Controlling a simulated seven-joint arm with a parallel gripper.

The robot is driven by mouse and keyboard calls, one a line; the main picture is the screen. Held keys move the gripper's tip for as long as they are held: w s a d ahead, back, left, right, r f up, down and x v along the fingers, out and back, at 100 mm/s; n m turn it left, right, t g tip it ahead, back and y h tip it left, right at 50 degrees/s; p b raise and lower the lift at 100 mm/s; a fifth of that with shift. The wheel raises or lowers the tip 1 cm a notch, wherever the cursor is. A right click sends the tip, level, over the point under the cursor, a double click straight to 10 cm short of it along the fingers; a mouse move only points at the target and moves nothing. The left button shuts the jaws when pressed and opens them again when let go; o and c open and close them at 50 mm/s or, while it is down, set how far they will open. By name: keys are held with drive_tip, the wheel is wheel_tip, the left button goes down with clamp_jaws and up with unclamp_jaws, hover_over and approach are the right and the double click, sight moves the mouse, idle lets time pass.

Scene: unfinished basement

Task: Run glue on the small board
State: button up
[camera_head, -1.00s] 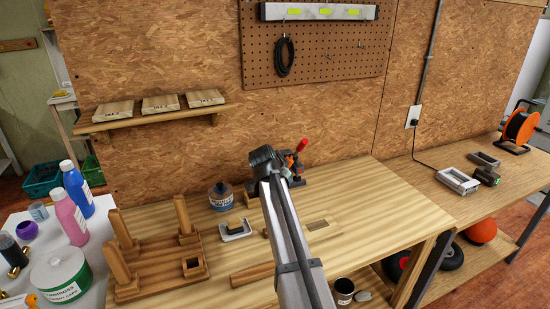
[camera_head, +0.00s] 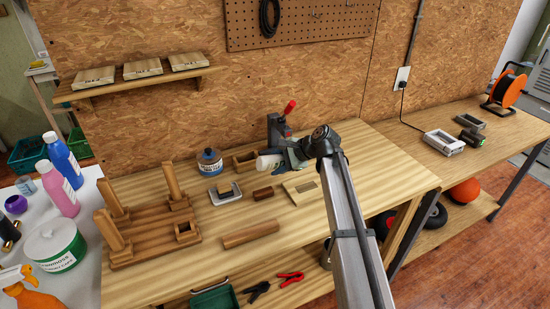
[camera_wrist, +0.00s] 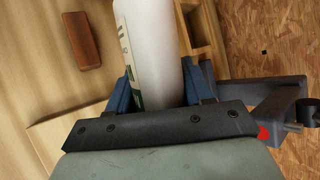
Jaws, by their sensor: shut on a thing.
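My gripper (camera_head: 282,158) is shut on a white glue bottle (camera_head: 266,162). In the wrist view the white bottle (camera_wrist: 152,45), with green print, lies between my blue fingers (camera_wrist: 163,92); its tip is out of frame. The bottle appears held above the bench. I see no glue on the board.
A red-handled clamp (camera_head: 280,126) and an open wooden box (camera_head: 244,163) stand behind.

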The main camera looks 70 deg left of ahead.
drive_tip(key=shift+w+d+f+g, duration=0.1)
drive_tip(key=shift+d+f+g, duration=0.05)
drive_tip(key=shift+d+g, duration=0.45)
drive_tip(key=d+g, duration=0.1)
drive_tip(key=d+r+m+g, duration=0.1)
drive_tip(key=d+g, duration=0.1)
drive_tip(key=shift+w+d+r+m+y, duration=0.15)
drive_tip(key=shift+m+y, duration=0.15)
drive_tip(key=shift+y, duration=0.1)
drive_tip(key=shift+m+g+y, duration=0.3)
drive_tip(key=shift+m+g, duration=0.1)
drive_tip(key=shift+g, duration=0.5)
drive_tip(key=d+r, duration=0.1)
drive_tip(key=w+d+r, duration=0.2)
drive_tip(key=d, duration=0.1)
drive_tip(key=shift+r, duration=0.3)
drive_tip(key=shift+f, duration=0.45)
drive_tip(key=shift+f, duration=0.75)
drive_tip(key=shift+f, duration=0.65)
drive_tip(key=shift+f, duration=0.7)
